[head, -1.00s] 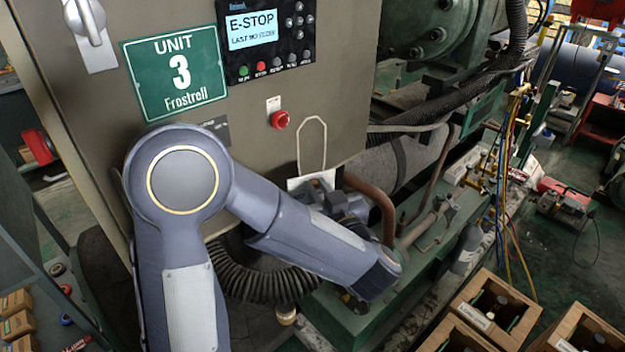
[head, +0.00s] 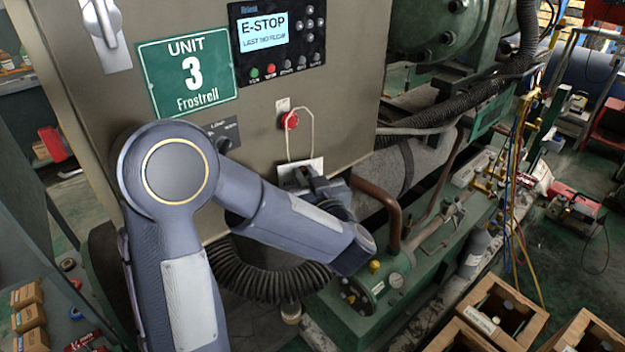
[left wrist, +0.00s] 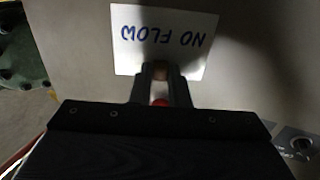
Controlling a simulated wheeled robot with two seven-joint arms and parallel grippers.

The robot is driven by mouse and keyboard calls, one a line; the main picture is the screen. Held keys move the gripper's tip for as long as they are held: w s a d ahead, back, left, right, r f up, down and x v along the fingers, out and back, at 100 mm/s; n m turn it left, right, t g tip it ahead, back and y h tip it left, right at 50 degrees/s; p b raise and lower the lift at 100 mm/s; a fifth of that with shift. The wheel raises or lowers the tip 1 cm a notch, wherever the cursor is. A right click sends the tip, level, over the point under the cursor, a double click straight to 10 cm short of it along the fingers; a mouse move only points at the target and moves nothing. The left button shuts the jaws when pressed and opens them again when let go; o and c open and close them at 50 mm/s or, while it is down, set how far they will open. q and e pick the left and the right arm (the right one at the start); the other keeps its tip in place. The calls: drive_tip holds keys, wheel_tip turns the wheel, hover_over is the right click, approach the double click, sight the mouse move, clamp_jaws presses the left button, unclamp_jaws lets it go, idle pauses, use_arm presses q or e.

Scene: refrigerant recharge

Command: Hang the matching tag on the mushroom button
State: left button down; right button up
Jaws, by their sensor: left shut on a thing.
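The white tag (head: 284,182) with a pale cord loop hangs low on the grey cabinet's front. My left gripper (head: 312,182) is shut on the tag. In the left wrist view the tag (left wrist: 135,50) reads NO FLOW upside down, with the fingers (left wrist: 160,80) over its edge. The red mushroom button (head: 291,121) is above the tag, and the cord's top overlaps it. I cannot tell whether the cord is behind the button's head or only in front. My right gripper is not in view.
The cabinet display (head: 264,34) reads E-STOP, LAST: NO FLOW. A green UNIT 3 sign (head: 187,72) is to its left. A black knob (head: 224,145) sits left of the button. Copper pipe (head: 385,205) and a black corrugated hose (head: 265,280) lie below and right.

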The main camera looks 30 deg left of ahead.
sight(294, 179)
use_arm(q)
drive_tip(key=shift+w+a, duration=0.35)
drive_tip(key=shift+a, duration=0.55)
drive_tip(key=shift+w+a, duration=0.3)
drive_tip(key=shift+a, duration=0.55)
drive_tip(key=shift+w+a, duration=0.2)
drive_tip(key=shift+a, duration=0.2)
drive_tip(key=shift+f+b, duration=1)
drive_tip(key=shift+f, duration=0.4)
drive_tip(key=c, duration=1.4)
unclamp_jaws()
drive_tip(key=shift+a, duration=0.15)
drive_tip(key=shift+c, duration=0.2)
drive_tip(key=shift+o, duration=0.6)
